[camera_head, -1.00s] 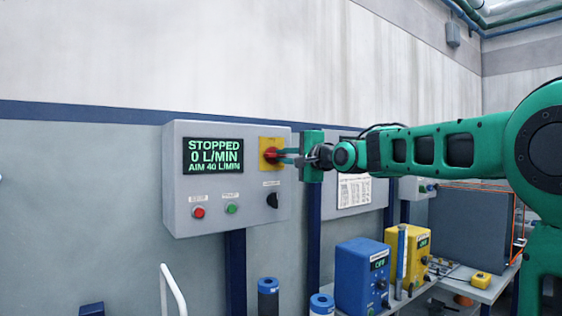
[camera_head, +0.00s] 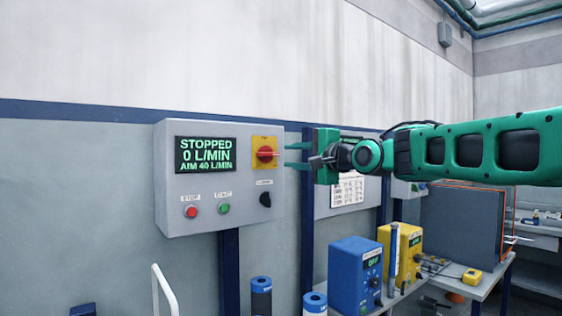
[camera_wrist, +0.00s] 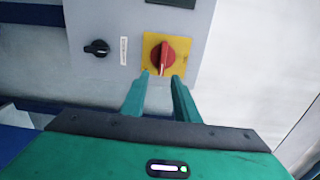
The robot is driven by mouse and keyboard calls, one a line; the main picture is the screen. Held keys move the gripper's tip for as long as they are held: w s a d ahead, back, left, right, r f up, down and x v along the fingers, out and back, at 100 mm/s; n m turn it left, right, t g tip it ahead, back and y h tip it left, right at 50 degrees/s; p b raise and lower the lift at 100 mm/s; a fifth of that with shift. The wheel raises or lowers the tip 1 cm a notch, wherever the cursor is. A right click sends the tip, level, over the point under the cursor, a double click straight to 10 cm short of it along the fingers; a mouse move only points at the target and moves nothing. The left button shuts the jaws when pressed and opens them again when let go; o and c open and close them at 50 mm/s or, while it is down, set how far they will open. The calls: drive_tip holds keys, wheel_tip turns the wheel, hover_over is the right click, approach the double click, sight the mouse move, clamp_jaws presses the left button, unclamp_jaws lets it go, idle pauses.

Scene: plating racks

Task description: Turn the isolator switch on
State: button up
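The isolator switch is a red rotary handle (camera_head: 265,154) on a yellow plate (camera_head: 264,141) at the upper right of a grey control box (camera_head: 170,200). Its handle lies about level in the head view. In the wrist view the red handle (camera_wrist: 162,54) stands just beyond my fingertips. My gripper (camera_head: 288,155) is to the right of the switch, with its two green fingers apart and empty. In the wrist view my gripper (camera_wrist: 159,77) shows a clear gap between the fingers. The box display (camera_head: 205,155) reads STOPPED, 0 L/MIN, AIM 40 L/MIN.
A black knob (camera_head: 265,200) sits below the switch, with a red button (camera_head: 191,211) and a green button (camera_head: 224,209) to its left. A blue unit (camera_head: 355,275) and a yellow unit (camera_head: 402,250) stand on a bench at lower right.

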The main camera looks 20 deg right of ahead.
drive_tip(key=v, duration=0.3)
drive_tip(key=shift+s+d, duration=0.15)
drive_tip(key=shift+s, duration=0.05)
drive_tip(key=shift+f, duration=0.15)
drive_tip(key=s+d+f+n+g+h, duration=0.1)
drive_tip(key=s+d+f+g+h, duration=0.2)
drive_tip(key=f, duration=0.5)
drive_tip(key=s+d+f+n+g, duration=0.15)
drive_tip(key=s+d+f, duration=0.3)
drive_tip(key=f, duration=0.45)
drive_tip(key=s+d+f+n+g+h, duration=0.1)
drive_tip(key=s+d+f+g+h, duration=0.2)
drive_tip(key=f, duration=0.5)
drive_tip(key=s+f+n+g, duration=0.1)
drive_tip(key=s+f+g, duration=0.2)
drive_tip(key=s+f, duration=0.3)
drive_tip(key=s+f+n+g, duration=0.2)
drive_tip(key=s+f, duration=0.4)
drive_tip(key=s, duration=0.7)
drive_tip(key=s+f+n+g, duration=0.1)
drive_tip(key=s+f+g, duration=0.4)
drive_tip(key=s, duration=0.5)
drive_tip(key=shift+d+f+n+y, duration=0.3)
drive_tip(key=shift+d+f+n, duration=0.05)
drive_tip(key=shift+d+f, duration=0.15)
